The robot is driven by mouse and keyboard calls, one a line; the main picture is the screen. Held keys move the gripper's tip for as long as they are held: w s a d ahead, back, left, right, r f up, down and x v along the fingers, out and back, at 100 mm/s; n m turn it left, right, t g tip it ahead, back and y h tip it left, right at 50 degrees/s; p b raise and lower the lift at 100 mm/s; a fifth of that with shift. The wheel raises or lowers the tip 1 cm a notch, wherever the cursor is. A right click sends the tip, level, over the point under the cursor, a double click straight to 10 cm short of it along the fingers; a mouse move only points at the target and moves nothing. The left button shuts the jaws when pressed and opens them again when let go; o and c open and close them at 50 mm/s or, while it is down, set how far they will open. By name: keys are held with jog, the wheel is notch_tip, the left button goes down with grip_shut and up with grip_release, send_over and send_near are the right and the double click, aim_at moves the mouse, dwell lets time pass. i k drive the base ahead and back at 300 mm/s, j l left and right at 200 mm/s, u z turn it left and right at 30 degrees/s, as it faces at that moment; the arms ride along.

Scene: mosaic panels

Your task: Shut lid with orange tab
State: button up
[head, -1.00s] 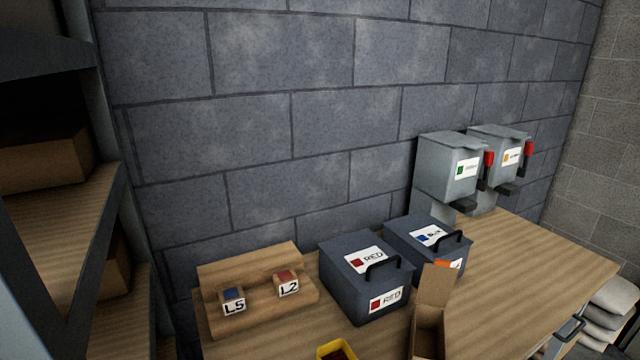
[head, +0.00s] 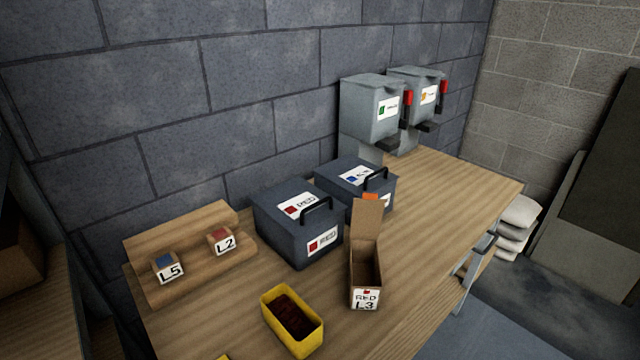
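The lid (head: 367,222) with the orange tab (head: 370,197) stands upright, open, at the back of a small brown box (head: 365,288). The box front carries a label reading RED L3. The box sits on the wooden table, just right of the dark bin labelled RED, and looks empty inside as far as I can see. My gripper is not in view.
A yellow tray (head: 292,322) with dark red contents is left of the box. Behind are a dark RED bin (head: 270,232) and a blue-labelled bin (head: 335,178). Two grey dispensers (head: 370,110) stand farther back. A wooden stand (head: 190,283) holds blocks L5 and L2. The table's right side (head: 450,190) is clear.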

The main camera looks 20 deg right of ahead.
aim_at(367, 212)
jog(key=i+l, duration=0.15)
jog(key=l, duration=0.25)
jog(key=i+l, duration=0.1)
jog(key=l, duration=0.3)
jog(key=i+l+u, duration=0.1)
jog(key=l, duration=0.35)
jog(key=i+l, duration=0.2)
jog(key=l, duration=0.2)
jog(key=i+l, duration=0.1)
jog(key=l, duration=0.3)
jog(key=i+l, duration=0.15)
jog(key=l, duration=0.3)
jog(key=i+l+u, duration=0.1)
jog(key=l, duration=0.3)
jog(key=i+l, duration=0.1)
jog(key=l, duration=0.3)
